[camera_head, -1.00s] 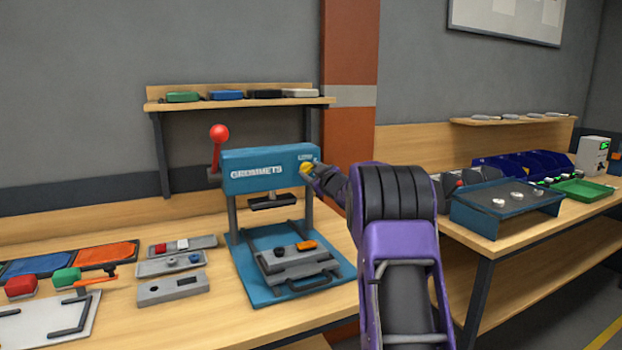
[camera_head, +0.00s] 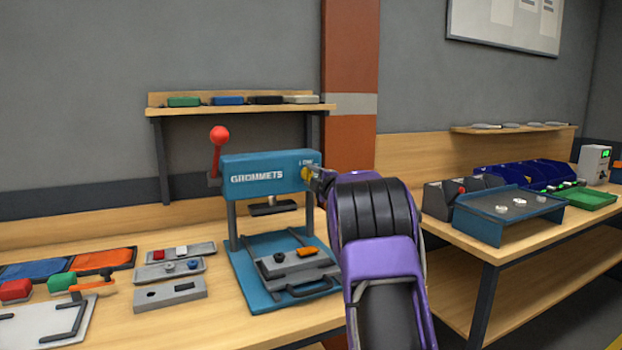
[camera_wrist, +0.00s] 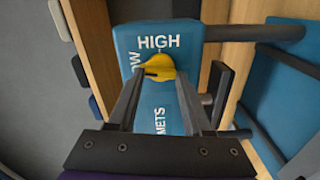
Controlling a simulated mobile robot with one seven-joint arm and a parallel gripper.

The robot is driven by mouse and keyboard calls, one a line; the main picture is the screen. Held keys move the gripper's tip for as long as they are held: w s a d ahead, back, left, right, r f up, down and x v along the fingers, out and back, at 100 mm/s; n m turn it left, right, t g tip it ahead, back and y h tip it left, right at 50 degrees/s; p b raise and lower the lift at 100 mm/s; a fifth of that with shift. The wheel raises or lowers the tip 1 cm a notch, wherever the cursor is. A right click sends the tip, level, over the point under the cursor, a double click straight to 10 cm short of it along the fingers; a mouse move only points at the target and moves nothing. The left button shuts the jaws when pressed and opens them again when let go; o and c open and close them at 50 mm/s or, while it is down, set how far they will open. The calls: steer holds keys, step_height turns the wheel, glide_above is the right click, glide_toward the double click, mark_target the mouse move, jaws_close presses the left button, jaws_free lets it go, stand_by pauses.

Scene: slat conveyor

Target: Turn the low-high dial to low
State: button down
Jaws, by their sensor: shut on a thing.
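My gripper (camera_wrist: 159,77) is shut on the dial, one finger on each side. In the head view the dial (camera_head: 306,173) is a small yellow patch, partly covered by my gripper (camera_head: 315,177).
The press has a red-knobbed lever (camera_head: 219,134) at its left and a blue base (camera_head: 249,288) below. Small grey fixtures (camera_head: 172,292) lie on the bench to the left. A second bench with a blue stand (camera_head: 508,213) is at the right.

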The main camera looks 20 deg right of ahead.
steer(key=shift+n, duration=0.7)
steer(key=shift+c, duration=1.6)
jaws_free()
steer(key=shift+s, duration=0.1)
steer(key=s, duration=1.7)
steer(key=shift+d, duration=0.35)
steer(key=shift+s, duration=0.1)
